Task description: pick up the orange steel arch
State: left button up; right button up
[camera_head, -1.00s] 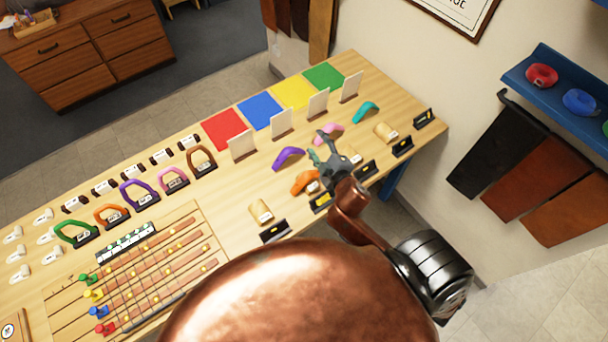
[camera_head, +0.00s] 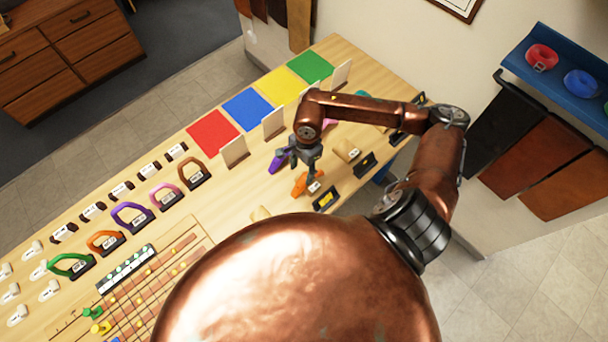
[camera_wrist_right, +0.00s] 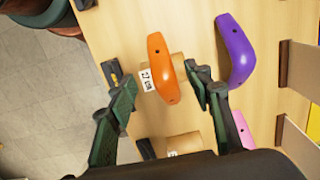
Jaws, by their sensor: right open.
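An orange arch (camera_head: 301,184) lies over a pale wooden block with a "27 cm" label on the table. The orange arch also shows in the right wrist view (camera_wrist_right: 160,68), with the label at its left side. My right gripper (camera_head: 299,168) is open above it, pointing down. In the right wrist view, the gripper's two fingertips (camera_wrist_right: 163,92) stand on either side of the arch's near end, apart from it and with nothing held. Another orange arch (camera_head: 105,240) stands in a dark labelled holder at the left. My left gripper is not in view.
A purple arch (camera_wrist_right: 235,50) lies close to the right fingertip. A pink arch (camera_wrist_right: 243,128) is nearby. Small dark labelled stands (camera_head: 326,198) line the near table edge. Upright pale cards (camera_head: 234,151) stand before red, blue, yellow and green squares.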

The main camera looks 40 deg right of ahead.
jog(key=shift+w+d+h, duration=0.15)
jog(key=shift+d+h, duration=0.25)
jog(key=shift+d, duration=0.7)
jog(key=shift+d+f, duration=0.25)
jog(key=shift+f, duration=0.05)
jog(key=shift+f+p, duration=0.35)
jog(key=shift+f, duration=0.55)
notch_tip(320, 180, down, 4)
jog(key=shift+f+p, duration=0.15)
jog(key=shift+p, duration=0.75)
jog(key=shift+d+f, duration=0.1)
jog(key=shift+f, duration=0.4)
grip_shut()
